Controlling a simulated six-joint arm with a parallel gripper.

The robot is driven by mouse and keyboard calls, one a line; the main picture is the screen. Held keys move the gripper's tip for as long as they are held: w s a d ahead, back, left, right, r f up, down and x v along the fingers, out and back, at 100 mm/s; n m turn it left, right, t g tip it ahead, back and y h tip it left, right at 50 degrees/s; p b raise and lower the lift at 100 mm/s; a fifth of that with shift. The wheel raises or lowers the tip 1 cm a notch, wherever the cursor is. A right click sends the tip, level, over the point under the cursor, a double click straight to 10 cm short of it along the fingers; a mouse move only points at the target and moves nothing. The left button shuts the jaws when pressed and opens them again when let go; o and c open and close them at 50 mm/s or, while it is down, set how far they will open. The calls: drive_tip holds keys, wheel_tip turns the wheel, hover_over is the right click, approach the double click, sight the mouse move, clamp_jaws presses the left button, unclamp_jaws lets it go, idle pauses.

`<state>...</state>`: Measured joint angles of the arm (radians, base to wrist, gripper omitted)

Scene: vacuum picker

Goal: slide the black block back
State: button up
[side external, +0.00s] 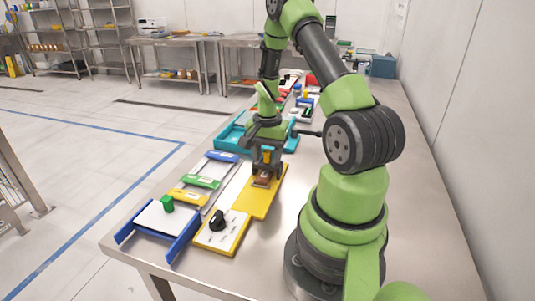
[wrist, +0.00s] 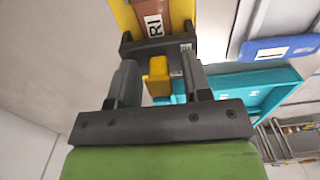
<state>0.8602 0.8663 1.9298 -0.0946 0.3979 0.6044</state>
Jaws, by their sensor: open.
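My gripper (wrist: 160,70) is open, with one finger on each side of a yellow tab (wrist: 158,80). A clear gap shows between the tab and the left finger. The tab stands out from a dark black block (wrist: 145,47), which lies just beyond the fingertips across the wrist view. A brown block with a white "RI" label (wrist: 178,18) sits against the far side of the black block. In the side view my gripper (side external: 266,158) points down over a yellow board (side external: 262,205), close above the brown block (side external: 262,181).
A white panel with a black knob (side external: 217,220) lies in front of the yellow board. A teal bin (side external: 231,136) stands behind. The table's right side (side external: 425,165) is clear.

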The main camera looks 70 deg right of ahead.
clamp_jaws()
drive_tip(key=a, duration=1.3)
unclamp_jaws()
drive_tip(key=shift+r, duration=0.1)
wheel_tip(320, 180, up, 10)
idle(0.4)
